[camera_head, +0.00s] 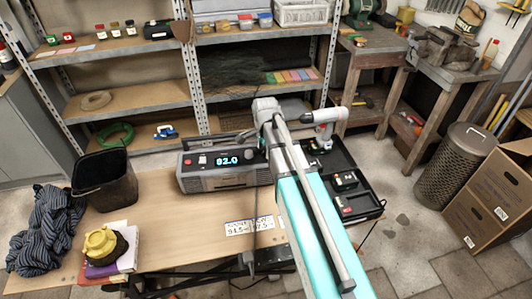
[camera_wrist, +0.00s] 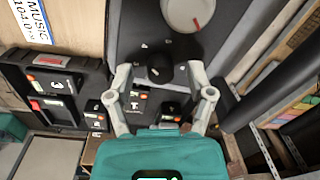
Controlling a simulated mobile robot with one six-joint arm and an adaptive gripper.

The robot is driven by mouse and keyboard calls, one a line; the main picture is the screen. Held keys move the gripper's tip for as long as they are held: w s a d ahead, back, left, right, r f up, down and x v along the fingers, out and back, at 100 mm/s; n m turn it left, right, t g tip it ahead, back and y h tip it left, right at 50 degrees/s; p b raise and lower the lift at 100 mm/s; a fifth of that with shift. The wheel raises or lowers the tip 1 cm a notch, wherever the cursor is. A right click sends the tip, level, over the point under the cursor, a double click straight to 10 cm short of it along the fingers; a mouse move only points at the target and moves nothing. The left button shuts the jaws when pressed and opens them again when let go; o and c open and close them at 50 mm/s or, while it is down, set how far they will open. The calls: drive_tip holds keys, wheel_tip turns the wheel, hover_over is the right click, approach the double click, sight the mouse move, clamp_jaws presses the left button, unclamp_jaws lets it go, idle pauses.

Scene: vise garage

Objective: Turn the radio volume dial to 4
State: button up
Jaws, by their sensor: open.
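The grey radio (camera_head: 212,182) stands on the wooden bench, its blue display reading 92.0. My arm hides its right part in the head view. In the wrist view, a small black dial (camera_wrist: 160,70) sits on the radio's dark face, with small white marks around it. The marks are too small to read. A larger pale dial (camera_wrist: 182,12) with a red pointer line lies above it. My gripper (camera_wrist: 160,75) is open, with one fingertip on each side of the black dial. I cannot tell whether they touch it. In the head view, my arm hides the fingertips.
A black tool case (camera_head: 345,165) with a drill (camera_head: 322,125) and several small items lies right of the radio. A paper label (camera_head: 250,226) lies on the bench in front. A black bin (camera_head: 103,180) stands at left. Shelves rise behind.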

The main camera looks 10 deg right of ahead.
drive_tip(key=shift+n, duration=0.5)
